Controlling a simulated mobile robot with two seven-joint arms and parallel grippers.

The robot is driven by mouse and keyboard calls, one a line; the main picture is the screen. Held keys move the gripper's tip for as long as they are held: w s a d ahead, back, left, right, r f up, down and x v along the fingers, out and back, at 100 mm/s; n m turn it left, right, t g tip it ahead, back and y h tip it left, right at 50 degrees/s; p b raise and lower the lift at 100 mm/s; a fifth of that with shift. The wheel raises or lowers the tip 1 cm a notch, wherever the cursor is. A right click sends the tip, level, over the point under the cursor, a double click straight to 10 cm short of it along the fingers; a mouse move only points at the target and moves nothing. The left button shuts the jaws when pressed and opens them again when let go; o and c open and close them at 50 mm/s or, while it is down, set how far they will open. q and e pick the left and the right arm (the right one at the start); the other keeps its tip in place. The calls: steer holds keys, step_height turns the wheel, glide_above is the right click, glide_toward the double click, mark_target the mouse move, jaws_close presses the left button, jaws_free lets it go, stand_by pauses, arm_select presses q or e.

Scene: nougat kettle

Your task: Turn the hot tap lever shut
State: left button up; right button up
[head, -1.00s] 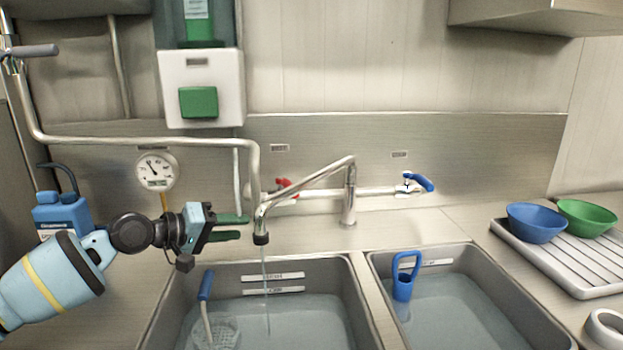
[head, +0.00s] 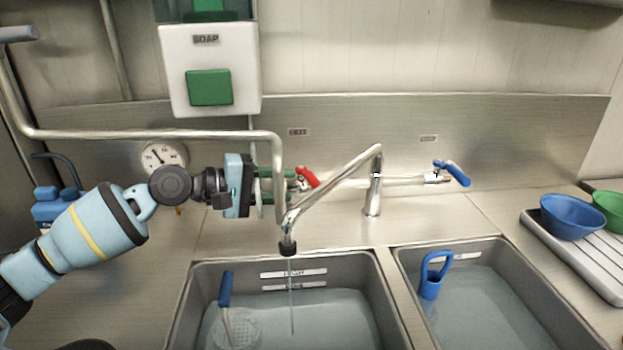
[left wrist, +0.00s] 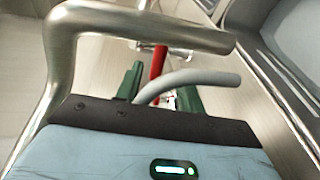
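The hot tap lever (head: 308,176) is red and sits at the left end of the horizontal tap pipe, tilted up to the left in the head view. It also shows in the left wrist view as a red bar (left wrist: 158,62) beyond and between my fingertips. My left gripper (head: 279,182) has green fingers, held apart, just left of the lever. In the left wrist view the gap between the fingers (left wrist: 158,92) is partly covered by a grey curved tube. I cannot tell whether a finger touches the lever. A thin water stream (head: 291,300) runs from the spout (head: 288,247). My right gripper is out of view.
A steel pipe (head: 150,134) runs above my left gripper and bends down in front of its fingers. A blue lever (head: 457,173) is at the tap's right end. Two water-filled sinks lie below. A soap dispenser (head: 209,62) hangs above. A blue bowl (head: 571,218) stands right.

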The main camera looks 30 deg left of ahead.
mark_target(312, 186)
arm_select(q)
steer(key=shift+d, duration=0.15)
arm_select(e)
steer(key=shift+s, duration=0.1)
arm_select(q)
steer(key=shift+w+d, duration=0.3)
steer(key=shift+w, duration=0.15)
steer(key=p+x, duration=0.1)
steer(key=x, duration=0.4)
steer(key=shift+w+d, duration=0.15)
steer(key=shift+w, duration=0.1)
steer(key=shift+w+d+f, duration=0.25)
steer(key=shift+w+d, duration=0.1)
steer(key=shift+w, duration=0.05)
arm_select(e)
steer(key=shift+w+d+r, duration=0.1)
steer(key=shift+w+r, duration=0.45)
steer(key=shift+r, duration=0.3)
arm_select(q)
jaws_close()
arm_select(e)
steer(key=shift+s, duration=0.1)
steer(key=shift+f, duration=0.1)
